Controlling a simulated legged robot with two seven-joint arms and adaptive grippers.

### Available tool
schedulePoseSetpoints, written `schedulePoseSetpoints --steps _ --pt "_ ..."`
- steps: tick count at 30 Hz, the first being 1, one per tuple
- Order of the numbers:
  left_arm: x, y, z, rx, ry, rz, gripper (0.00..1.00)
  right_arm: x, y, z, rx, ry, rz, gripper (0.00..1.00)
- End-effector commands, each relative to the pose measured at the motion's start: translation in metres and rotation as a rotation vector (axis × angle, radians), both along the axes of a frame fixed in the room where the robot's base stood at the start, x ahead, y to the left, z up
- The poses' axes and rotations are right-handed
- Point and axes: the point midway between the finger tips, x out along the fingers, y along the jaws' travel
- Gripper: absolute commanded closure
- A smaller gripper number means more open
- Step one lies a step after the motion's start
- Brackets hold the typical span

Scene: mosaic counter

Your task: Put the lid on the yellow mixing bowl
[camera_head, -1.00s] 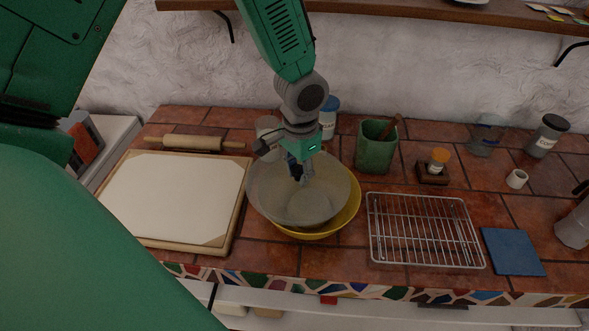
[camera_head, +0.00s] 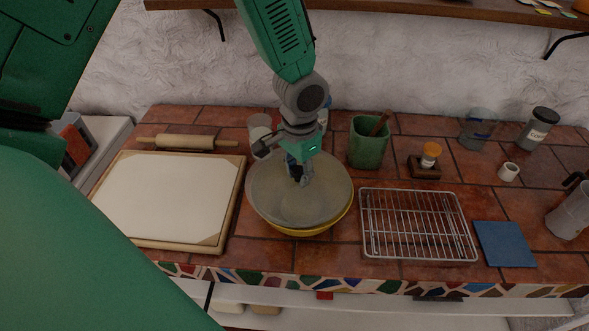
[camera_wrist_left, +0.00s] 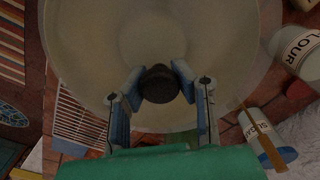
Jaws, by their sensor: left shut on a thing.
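The yellow mixing bowl (camera_head: 310,230) stands on the tiled counter, and only its front and right rim shows in the head view. The translucent round lid (camera_head: 270,205) covers most of it from above, shifted slightly to the left and back. Whether the lid touches the bowl's rim all round I cannot tell. My left gripper (camera_head: 299,178) points down at the lid's middle. In the left wrist view its fingers (camera_wrist_left: 160,95) are shut on the lid's dark round knob (camera_wrist_left: 159,82), and the lid (camera_wrist_left: 90,50) fills the upper middle. My right gripper is not in view.
A pastry board (camera_head: 238,200) lies left of the bowl, with a rolling pin (camera_head: 187,142) behind it. A wire rack (camera_head: 418,224) lies to the right, near a blue tile (camera_head: 504,244). A green crock (camera_head: 367,143) and a jar (camera_head: 259,134) stand behind.

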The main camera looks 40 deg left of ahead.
Motion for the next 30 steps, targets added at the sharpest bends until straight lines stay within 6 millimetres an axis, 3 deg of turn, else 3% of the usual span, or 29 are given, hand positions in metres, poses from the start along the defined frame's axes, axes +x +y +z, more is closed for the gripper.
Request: schedulePoseSetpoints --steps 30 --pt "0.001 -0.010 -0.001 -0.002 -0.005 0.001 1.00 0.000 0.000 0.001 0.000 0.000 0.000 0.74"
